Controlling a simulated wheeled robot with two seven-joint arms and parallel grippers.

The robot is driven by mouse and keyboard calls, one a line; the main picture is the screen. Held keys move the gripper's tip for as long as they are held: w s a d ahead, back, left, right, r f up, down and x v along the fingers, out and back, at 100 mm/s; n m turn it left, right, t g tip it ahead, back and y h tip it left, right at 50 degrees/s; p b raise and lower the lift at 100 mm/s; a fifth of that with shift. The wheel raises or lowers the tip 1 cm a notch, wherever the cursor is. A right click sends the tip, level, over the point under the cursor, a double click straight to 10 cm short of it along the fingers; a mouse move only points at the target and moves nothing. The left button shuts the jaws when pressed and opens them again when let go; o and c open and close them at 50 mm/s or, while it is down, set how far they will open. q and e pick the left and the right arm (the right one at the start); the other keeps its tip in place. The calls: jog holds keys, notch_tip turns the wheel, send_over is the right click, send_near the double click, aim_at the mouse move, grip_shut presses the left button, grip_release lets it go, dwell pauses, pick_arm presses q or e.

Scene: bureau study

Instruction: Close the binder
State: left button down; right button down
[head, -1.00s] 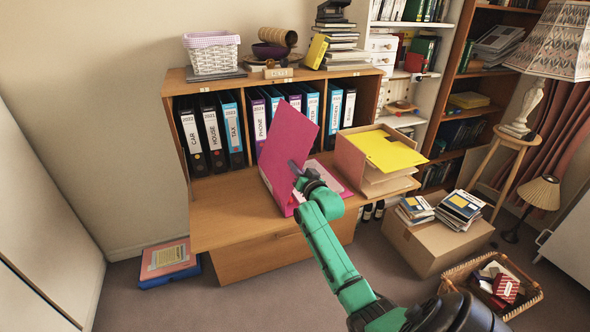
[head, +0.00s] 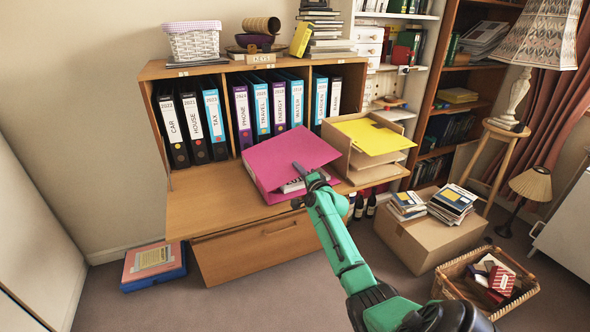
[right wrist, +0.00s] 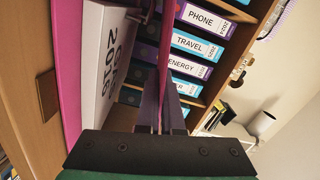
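The pink binder (head: 285,158) lies on the desk's wooden top, its cover tilted low over its contents, with a gap at the near right edge. My left gripper is not in view.
An open paper tray with a yellow folder (head: 372,134) stands just right of the binder. Upright labelled binders (head: 190,130) fill the shelf behind. The desk top (head: 208,200) left of the binder is clear. A cardboard box (head: 415,238) stands right of the desk.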

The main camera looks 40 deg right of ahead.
aim_at(299, 184)
jog(key=shift+d+f+m+b, duration=0.1)
jog(key=shift+f+m+b, duration=0.85)
jog(key=shift+f+m, duration=0.6)
jog(key=c, duration=1.3)
grip_release()
jog(key=shift+f, duration=0.1)
jog(key=shift+c, duration=0.2)
jog(key=p+v, duration=0.1)
jog(key=v, duration=1.3)
jog(key=shift+s, duration=0.25)
